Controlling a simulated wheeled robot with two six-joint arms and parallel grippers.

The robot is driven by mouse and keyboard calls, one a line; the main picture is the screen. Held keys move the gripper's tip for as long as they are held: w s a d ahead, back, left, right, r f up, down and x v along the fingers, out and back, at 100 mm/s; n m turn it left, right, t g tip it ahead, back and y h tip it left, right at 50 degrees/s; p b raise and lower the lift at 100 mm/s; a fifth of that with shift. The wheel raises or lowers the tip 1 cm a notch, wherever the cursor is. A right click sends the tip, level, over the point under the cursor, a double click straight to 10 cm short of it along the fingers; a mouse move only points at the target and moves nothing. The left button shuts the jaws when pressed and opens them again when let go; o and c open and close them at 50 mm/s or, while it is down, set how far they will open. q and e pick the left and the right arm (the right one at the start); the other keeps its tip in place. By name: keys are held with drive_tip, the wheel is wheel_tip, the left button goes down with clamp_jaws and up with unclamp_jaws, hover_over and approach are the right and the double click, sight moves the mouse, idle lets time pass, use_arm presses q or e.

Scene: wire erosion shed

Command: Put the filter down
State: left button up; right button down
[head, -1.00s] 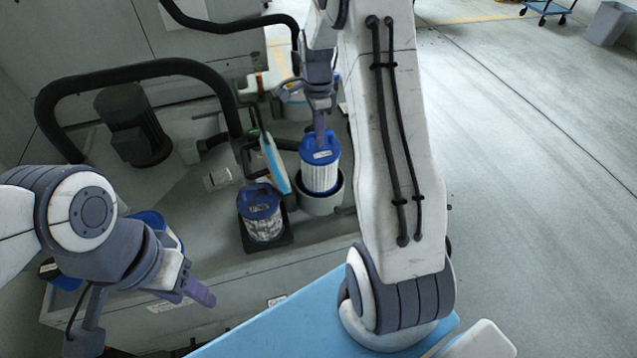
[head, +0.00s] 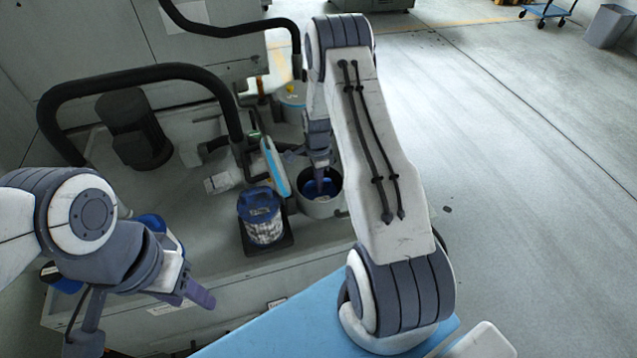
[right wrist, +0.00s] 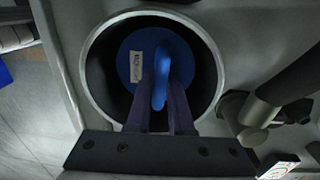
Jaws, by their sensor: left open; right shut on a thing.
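The filter with a blue cap (head: 324,187) sits down inside a round grey housing (head: 318,208). In the right wrist view the blue cap (right wrist: 133,52) lies below the housing's rim (right wrist: 92,90), with dark space around it. My right gripper (right wrist: 160,98) is shut on the cap's raised blue handle; it also shows in the head view (head: 319,180) reaching into the housing. The filter's white body is hidden inside. My left gripper (head: 195,290) is open and empty at the lower left, away from the housing.
A second blue-capped filter (head: 262,216), greyish and dirty-looking, stands on a dark tray (head: 281,243) left of the housing. A light-blue panel (head: 275,166) stands between them. A black hose (head: 140,72) and a dark motor (head: 133,128) are further left. Open floor lies to the right.

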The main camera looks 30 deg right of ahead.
drive_tip(key=shift+f, duration=0.4)
drive_tip(key=c, duration=0.8)
unclamp_jaws()
drive_tip(key=r, duration=0.8)
drive_tip(key=r+b, duration=0.1)
drive_tip(key=r, duration=0.3)
drive_tip(key=shift+w, duration=0.3)
